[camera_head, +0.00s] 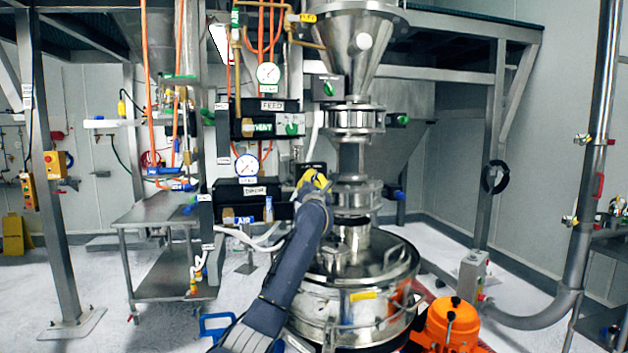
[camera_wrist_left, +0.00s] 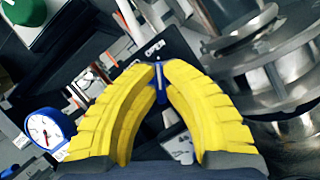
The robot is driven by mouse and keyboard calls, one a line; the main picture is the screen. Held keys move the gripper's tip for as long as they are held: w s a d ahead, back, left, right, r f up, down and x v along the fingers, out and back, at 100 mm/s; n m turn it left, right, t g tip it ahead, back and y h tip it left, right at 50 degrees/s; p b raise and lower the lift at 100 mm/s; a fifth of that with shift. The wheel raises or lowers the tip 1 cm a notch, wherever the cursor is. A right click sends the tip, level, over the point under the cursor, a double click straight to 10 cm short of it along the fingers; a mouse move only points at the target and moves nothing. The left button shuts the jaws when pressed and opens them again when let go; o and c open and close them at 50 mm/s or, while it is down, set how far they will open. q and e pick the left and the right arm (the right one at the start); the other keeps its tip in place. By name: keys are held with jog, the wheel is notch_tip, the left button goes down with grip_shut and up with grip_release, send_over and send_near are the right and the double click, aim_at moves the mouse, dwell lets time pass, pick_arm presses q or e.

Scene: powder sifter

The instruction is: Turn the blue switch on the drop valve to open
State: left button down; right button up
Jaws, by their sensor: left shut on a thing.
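My left gripper (camera_head: 318,178) is at the dark valve panel (camera_head: 304,168), left of the steel column. In the left wrist view, the yellow fingers of my left gripper (camera_wrist_left: 158,68) come together at their tips around a narrow blue switch (camera_wrist_left: 161,94). The fingers hide most of the switch, and I cannot tell its exact angle. The dark panel behind it carries a white "OPEN" label (camera_wrist_left: 154,48) just beyond the fingertips. In the head view the fingers hide the switch. My right gripper is not in view.
A steel hopper (camera_head: 356,55) stands above the valve column, over a round steel sifter (camera_head: 350,290). The feed panel with a green knob (camera_head: 291,128) and a pressure gauge (camera_head: 247,165) are close to the gripper. An orange motor (camera_head: 450,325) is at lower right.

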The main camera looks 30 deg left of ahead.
pick_arm(q)
jog(key=c, duration=1.5)
grip_release()
jog(key=shift+s, duration=0.1)
jog(key=v, duration=1.1)
jog(key=shift+s+d+f, duration=0.15)
jog(key=shift+s+f, duration=0.05)
jog(key=shift+s, duration=0.15)
